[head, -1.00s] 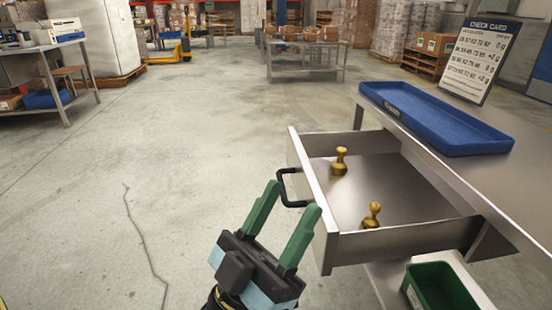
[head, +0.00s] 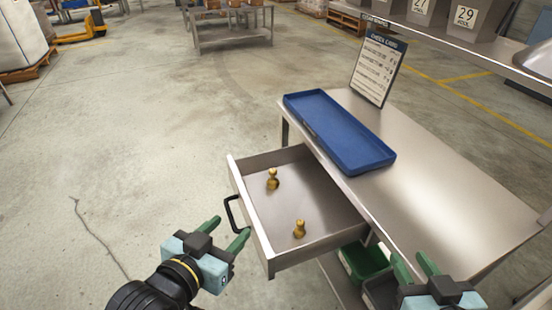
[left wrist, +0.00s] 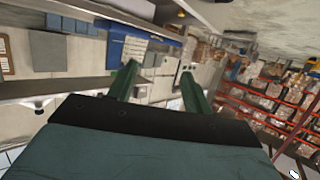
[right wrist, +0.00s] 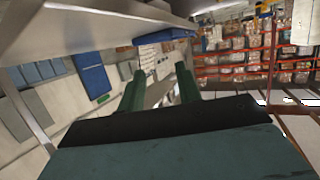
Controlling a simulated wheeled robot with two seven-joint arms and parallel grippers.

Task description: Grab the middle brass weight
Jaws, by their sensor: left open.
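Two brass weights stand upright in the open drawer in the head view, a far one (head: 272,179) and a near one (head: 299,229). I see no third weight, so I cannot tell which is the middle one. The drawer (head: 265,239) is pulled out from the steel bench. My left gripper (head: 223,234) is open and empty, outside the drawer by its black handle (head: 231,212), apart from both weights. My right gripper (head: 412,260) is open and empty in front of the bench, right of the drawer.
A blue tray (head: 372,159) and a check card (head: 376,72) are on the bench top (head: 440,190). A green bin (head: 362,262) stands below, right of the drawer. A shelf with numbered bins (head: 467,17) overhangs the back right. The floor left of the drawer is clear.

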